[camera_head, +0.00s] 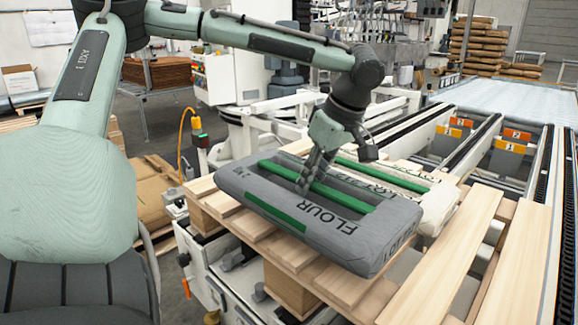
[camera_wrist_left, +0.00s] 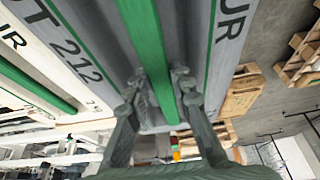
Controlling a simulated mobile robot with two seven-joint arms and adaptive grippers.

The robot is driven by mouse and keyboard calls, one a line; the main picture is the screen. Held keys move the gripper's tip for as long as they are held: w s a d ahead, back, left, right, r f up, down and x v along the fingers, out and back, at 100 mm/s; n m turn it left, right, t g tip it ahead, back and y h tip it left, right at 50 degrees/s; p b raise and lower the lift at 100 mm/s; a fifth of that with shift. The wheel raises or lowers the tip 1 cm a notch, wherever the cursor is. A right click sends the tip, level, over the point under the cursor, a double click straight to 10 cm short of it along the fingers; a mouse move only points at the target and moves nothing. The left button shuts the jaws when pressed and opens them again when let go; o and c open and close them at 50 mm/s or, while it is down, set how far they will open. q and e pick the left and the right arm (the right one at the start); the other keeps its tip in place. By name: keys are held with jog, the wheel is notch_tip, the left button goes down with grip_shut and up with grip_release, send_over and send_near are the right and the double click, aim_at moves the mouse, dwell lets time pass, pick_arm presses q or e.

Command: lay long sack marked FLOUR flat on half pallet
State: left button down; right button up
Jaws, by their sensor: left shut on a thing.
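The long grey sack marked FLOUR (camera_head: 300,222) has green stripes and lies roughly level over the wooden half pallet (camera_head: 440,280). My left gripper (camera_head: 306,186) points down into the middle of the sack and is shut on its green strip. In the left wrist view the green strip (camera_wrist_left: 148,45) passes between the two fingertips (camera_wrist_left: 158,75). I cannot tell whether the sack rests on the slats or hangs just above them. A pale sack (camera_head: 437,203) with a green stripe lies beside it on the pallet, partly hidden. My right gripper is not in view.
Bare slats of the pallet show at the right. A roller conveyor with orange and yellow number tags (camera_head: 516,134) runs at the right. White machine frames (camera_head: 235,130) stand behind. Brown sacks (camera_head: 473,45) are stacked at the far right.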

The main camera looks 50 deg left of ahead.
aim_at(323, 201)
pick_arm(q)
jog(key=shift+w+d+f, duration=0.5)
jog(key=shift+w+d, duration=0.35)
jog(key=shift+f, duration=1.95)
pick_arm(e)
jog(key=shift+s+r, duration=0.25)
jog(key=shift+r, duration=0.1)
pick_arm(q)
jog(key=c, duration=1.3)
grip_release()
jog(key=shift+s+f, duration=0.15)
jog(key=shift+f, duration=0.05)
jog(key=shift+c, duration=0.2)
jog(key=shift+r, duration=0.1)
jog(key=v, duration=1.1)
jog(key=shift+r, duration=0.1)
jog(key=shift+d+r, duration=0.15)
jog(key=shift+r, duration=0.2)
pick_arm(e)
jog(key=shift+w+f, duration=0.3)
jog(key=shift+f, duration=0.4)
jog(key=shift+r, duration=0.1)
